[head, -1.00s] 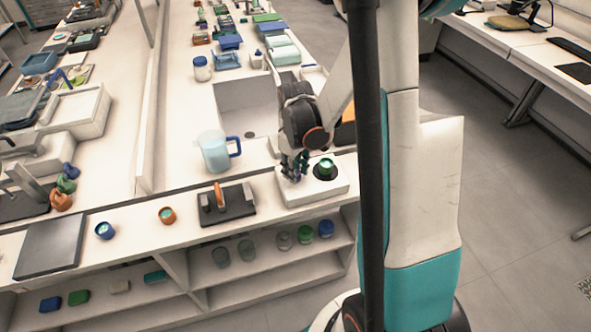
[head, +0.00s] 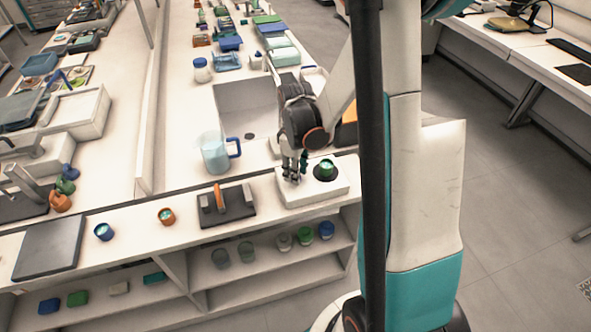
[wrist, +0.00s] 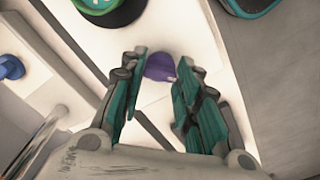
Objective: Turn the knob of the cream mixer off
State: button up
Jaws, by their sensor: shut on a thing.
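The cream mixer (head: 335,189) is a low cream-white box on the near counter, with a green cup (head: 326,167) on its round black plate. In the wrist view, the cup (wrist: 95,5) and the black plate's edge show at the top. A purple knob (wrist: 160,67) shows on the mixer's pale surface (wrist: 185,35). My gripper (head: 294,172) points down at the mixer's left part, left of the cup. In the wrist view, its teal fingers (wrist: 162,64) stand on both sides of the knob, shut on it. The knob's mark cannot be read.
A jug (head: 214,152) with a blue handle stands left of my gripper, beside a sink (head: 240,97). A black device (head: 228,207) with an orange lever sits left of the mixer. Several small containers (head: 305,234) are on the shelf below.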

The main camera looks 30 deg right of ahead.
jog(key=o, duration=1.1)
jog(key=shift+c, duration=0.2)
notch_tip(320, 180, up, 12)
